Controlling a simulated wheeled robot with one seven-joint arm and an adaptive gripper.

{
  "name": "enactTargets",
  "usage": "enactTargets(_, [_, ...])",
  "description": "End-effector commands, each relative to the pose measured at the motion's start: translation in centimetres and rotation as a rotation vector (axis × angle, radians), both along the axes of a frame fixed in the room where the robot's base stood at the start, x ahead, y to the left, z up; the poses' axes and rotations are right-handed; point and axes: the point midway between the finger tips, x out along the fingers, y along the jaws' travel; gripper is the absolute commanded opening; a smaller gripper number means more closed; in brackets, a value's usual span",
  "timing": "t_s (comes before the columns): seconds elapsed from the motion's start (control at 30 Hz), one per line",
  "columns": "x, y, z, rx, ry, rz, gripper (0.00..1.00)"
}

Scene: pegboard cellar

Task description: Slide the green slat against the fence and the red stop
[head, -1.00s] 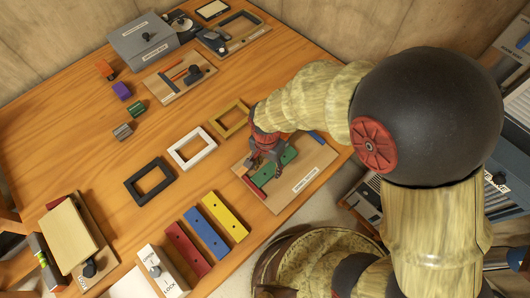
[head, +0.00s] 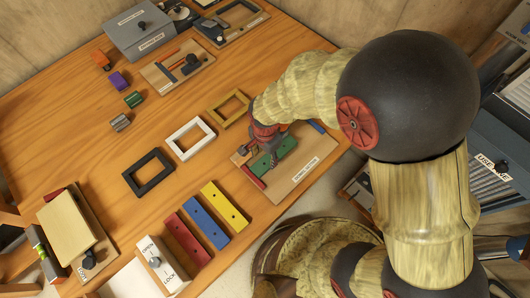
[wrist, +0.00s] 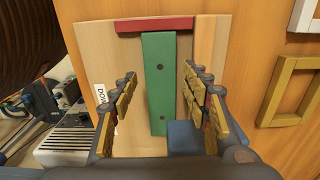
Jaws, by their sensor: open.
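The green slat (wrist: 160,85) lies flat on a wooden board (wrist: 100,40); it also shows in the head view (head: 287,148). In the wrist view its far end touches or nearly touches the red stop (wrist: 155,24). A pale wooden strip (wrist: 207,45), seemingly the fence, runs along the slat's right side with a narrow gap of bare board between. My gripper (wrist: 158,82) is open, with one finger on each side of the slat. In the head view my gripper (head: 271,160) hides part of the slat and fence.
A blue block (wrist: 184,138) sits at the board's near right in the wrist view. Yellow (head: 229,106), white (head: 190,138) and black (head: 149,173) frames lie beside the board. Red, blue and yellow (head: 225,202) bars lie near the front edge.

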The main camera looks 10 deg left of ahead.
Motion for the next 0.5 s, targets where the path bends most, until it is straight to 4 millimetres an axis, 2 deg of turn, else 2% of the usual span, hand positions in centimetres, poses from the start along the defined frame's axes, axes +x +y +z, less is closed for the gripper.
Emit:
enactTargets(0.03, [0.0, 0.0, -1.1, -0.002, 0.001, 0.000, 0.47])
enactTargets(0.2, [0.0, 0.0, -3.3, -0.001, 0.002, 0.000, 0.47])
enactTargets(0.5, [0.1, 0.0, -4.5, 0.001, -0.002, 0.000, 0.47])
